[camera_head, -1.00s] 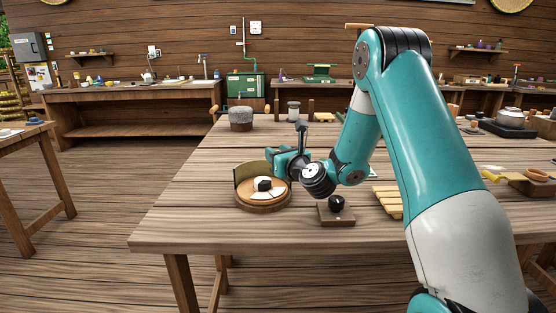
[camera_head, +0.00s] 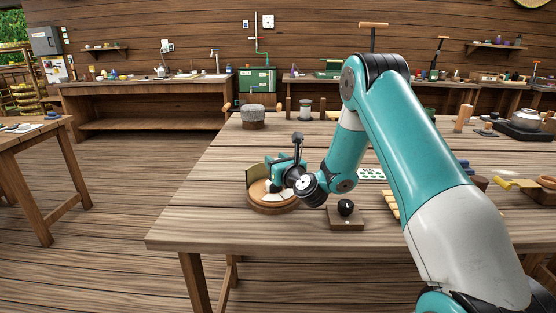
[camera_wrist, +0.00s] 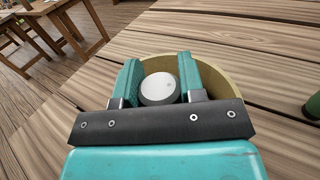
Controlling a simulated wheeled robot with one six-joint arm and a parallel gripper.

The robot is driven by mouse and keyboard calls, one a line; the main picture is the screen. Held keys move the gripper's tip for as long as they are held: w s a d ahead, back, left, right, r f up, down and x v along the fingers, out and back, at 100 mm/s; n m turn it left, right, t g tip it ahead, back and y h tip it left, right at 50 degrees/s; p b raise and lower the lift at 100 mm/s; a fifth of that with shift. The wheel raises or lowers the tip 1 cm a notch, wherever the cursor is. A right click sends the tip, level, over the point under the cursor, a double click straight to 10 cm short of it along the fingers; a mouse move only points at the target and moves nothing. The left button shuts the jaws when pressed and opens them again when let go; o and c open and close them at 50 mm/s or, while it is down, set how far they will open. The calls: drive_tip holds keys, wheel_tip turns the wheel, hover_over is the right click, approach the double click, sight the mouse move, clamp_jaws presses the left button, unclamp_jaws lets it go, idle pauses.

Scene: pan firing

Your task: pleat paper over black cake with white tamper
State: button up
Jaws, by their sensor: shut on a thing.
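My gripper (camera_head: 281,171) is above the round wooden board (camera_head: 272,209) at the table's front left. In the wrist view my gripper (camera_wrist: 158,72) is shut on a pale round disc, which looks like the top of the white tamper (camera_wrist: 158,88). White paper (camera_head: 274,188) shows partly on the board below the gripper. A curved olive guard (camera_head: 252,175) stands at the board's back edge; its rim also shows in the wrist view (camera_wrist: 225,92).
A wooden block with a black knob (camera_head: 346,209) stands just right of the board, close to my wrist. Yellow slats (camera_head: 392,206) lie further right. A grey-topped round stand (camera_head: 253,117) is behind. The table left of the board is clear.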

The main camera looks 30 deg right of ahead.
drive_tip(key=shift+f+b, duration=0.3)
drive_tip(key=shift+f, duration=0.1)
idle(0.4)
drive_tip(key=shift+r, duration=0.15)
wheel_tip(320, 180, up, 5)
drive_tip(key=p, duration=0.5)
drive_tip(key=shift+p, duration=0.3)
idle(0.8)
